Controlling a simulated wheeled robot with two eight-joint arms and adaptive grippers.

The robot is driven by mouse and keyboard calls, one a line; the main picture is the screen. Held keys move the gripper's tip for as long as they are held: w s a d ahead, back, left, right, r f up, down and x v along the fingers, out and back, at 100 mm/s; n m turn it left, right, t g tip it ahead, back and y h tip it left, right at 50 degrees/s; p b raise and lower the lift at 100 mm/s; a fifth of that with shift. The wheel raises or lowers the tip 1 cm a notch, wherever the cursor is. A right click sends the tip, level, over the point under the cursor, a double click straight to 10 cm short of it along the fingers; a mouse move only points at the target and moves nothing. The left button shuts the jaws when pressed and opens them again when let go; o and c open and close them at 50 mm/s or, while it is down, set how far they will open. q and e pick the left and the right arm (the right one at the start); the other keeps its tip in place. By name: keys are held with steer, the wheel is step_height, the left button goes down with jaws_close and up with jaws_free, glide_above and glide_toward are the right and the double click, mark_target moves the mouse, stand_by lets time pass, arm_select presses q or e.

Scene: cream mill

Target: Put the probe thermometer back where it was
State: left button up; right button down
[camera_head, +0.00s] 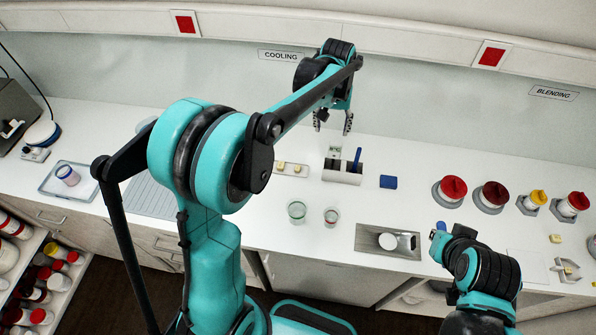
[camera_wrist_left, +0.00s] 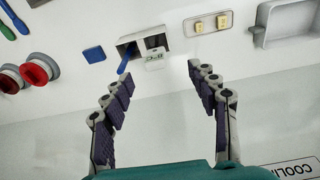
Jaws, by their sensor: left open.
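My left gripper (camera_head: 333,122) is open and empty above the back of the counter, pointing down. Its two dark padded fingers frame the left wrist view (camera_wrist_left: 172,92), with bare counter between them. A small pale device with a display-like face (camera_head: 334,152), which looks like the probe thermometer, is at the back of a white two-opening holder (camera_head: 341,177). It also shows in the left wrist view (camera_wrist_left: 154,62), apart from the fingers. Whether its probe is inside the holder is hidden. A blue-handled tool (camera_head: 357,157) stands tilted in the holder's other opening.
A blue block (camera_head: 388,182) lies right of the holder, and a small tray with yellow pieces (camera_head: 291,170) lies left. Two glasses (camera_head: 297,211) stand in front. Red-topped containers (camera_head: 450,191) stand further right. A steel basin (camera_head: 370,245) is at the front edge.

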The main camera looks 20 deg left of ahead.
arm_select(q)
steer(key=s+a+r+t, duration=0.1)
steer(key=s+r+t, duration=0.15)
steer(key=s, duration=0.45)
steer(key=s+a+r+t, duration=0.1)
steer(key=s+r, duration=0.2)
steer(key=s, duration=0.4)
steer(key=s+a+f+m+t, duration=0.1)
steer(key=s+f+t, duration=0.1)
steer(key=s, duration=0.8)
steer(key=shift+s+a+f+m, duration=0.25)
steer(key=shift+s+f+m, duration=0.15)
steer(key=shift+f, duration=0.3)
step_height(320, 180, down, 20)
steer(key=b, duration=2)
